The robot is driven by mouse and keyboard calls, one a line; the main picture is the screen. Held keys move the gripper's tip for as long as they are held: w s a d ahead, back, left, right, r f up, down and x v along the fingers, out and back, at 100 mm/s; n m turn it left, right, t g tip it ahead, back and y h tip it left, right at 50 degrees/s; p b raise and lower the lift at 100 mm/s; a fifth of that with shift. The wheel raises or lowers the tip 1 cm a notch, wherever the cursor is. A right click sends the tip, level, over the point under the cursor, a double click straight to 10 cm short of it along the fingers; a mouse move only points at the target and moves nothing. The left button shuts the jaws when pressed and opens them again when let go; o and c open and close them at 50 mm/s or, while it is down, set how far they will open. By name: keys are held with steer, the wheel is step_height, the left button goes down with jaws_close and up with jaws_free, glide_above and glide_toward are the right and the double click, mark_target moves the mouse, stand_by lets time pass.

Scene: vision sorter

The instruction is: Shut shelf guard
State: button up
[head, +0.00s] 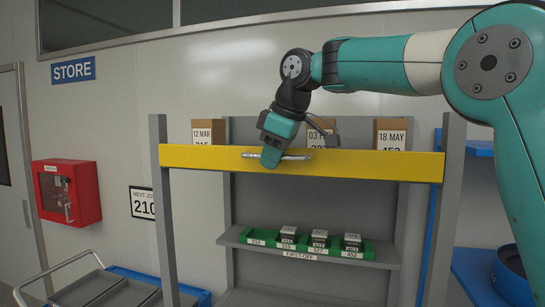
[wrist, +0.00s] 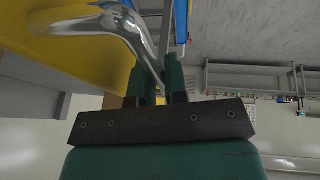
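The shelf guard is a yellow bar (head: 380,166) across the front of the grey shelf frame (head: 158,130), level in the head view, with its metal handle (head: 297,157) left of centre. My gripper (head: 271,157) is at this handle, its fingers pointing down over it. In the wrist view the shiny handle (wrist: 128,28) curves down between my two green fingers (wrist: 160,82), which are close together on it. The yellow guard (wrist: 75,62) fills the upper left there. The finger contact is partly hidden.
Labelled cardboard boxes (head: 390,134) stand behind the guard. Below, a green tray (head: 262,238) with several small dark items sits on a grey shelf (head: 390,264). A red wall box (head: 66,191) and a cart (head: 95,290) are at left; blue shelving (head: 478,275) is at right.

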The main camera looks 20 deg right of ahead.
steer(key=o, duration=0.4)
steer(key=shift+r, duration=0.15)
steer(key=v, duration=0.2)
steer(key=shift+d+r, duration=0.1)
steer(key=shift+r, duration=0.2)
steer(key=shift+s+r, duration=0.2)
steer(key=shift+r, duration=0.35)
steer(key=s+d, duration=0.2)
steer(key=s, duration=0.1)
steer(key=s+d+b, duration=0.1)
steer(key=s+d, duration=0.1)
steer(key=s, duration=0.2)
steer(key=s+d+r, duration=0.1)
steer(key=s+d, duration=0.1)
steer(key=s, duration=0.2)
steer(key=shift+d+b, duration=0.25)
steer(key=shift+b, duration=0.15)
steer(key=shift+f, duration=0.1)
